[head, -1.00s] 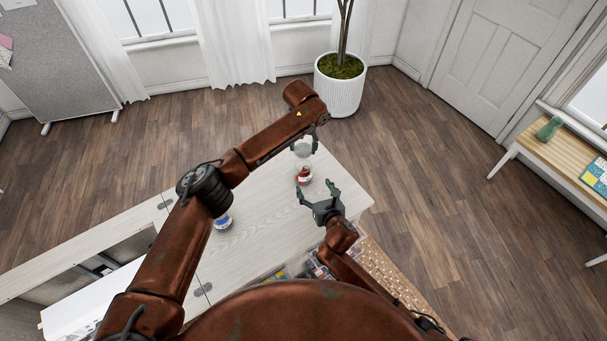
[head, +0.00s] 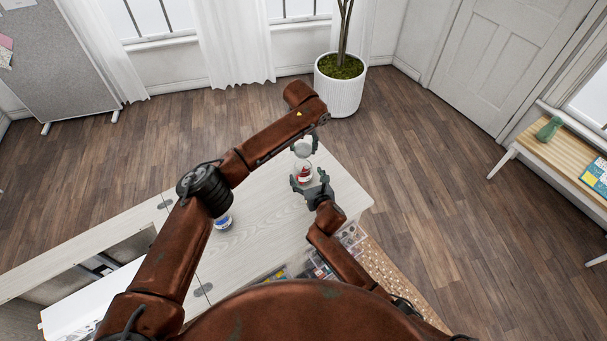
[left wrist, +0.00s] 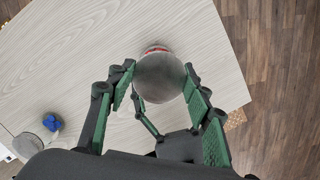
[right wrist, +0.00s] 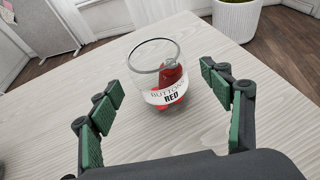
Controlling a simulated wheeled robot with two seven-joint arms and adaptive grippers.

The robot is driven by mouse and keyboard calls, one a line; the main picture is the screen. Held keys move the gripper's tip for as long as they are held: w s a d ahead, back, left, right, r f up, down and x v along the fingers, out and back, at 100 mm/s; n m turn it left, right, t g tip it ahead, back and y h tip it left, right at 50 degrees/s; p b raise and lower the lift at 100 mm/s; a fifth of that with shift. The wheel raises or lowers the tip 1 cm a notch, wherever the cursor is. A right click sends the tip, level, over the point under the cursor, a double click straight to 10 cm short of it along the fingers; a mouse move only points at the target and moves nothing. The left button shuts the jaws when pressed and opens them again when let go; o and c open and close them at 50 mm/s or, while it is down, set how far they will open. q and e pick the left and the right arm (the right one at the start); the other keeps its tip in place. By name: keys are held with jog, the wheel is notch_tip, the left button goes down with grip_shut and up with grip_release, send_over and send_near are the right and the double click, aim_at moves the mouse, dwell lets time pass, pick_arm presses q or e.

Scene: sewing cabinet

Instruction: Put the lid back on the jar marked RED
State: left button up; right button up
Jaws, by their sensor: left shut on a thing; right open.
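The clear jar (right wrist: 157,80) stands upright and open on the cabinet top, with red contents and a label reading BUTTONS RED. It also shows in the head view (head: 303,173). My left gripper (head: 304,145) is shut on a round grey lid (left wrist: 160,77), held above the jar; in the left wrist view the lid hides most of the jar. My right gripper (right wrist: 165,100) is open, its fingers spread to either side of the jar on the near side, apart from it. It also shows in the head view (head: 310,182).
A second jar with blue contents (head: 223,222) stands on the cabinet top (head: 255,235) to the left, partly behind my left arm. Trays of small items (head: 318,266) lie below the front edge. The top around the red jar is clear.

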aim_at(301, 167)
jog(key=shift+x, duration=2.1)
jog(key=shift+s, duration=0.1)
jog(key=c, duration=1.8)
pick_arm(q)
jog(key=shift+f, duration=2.5)
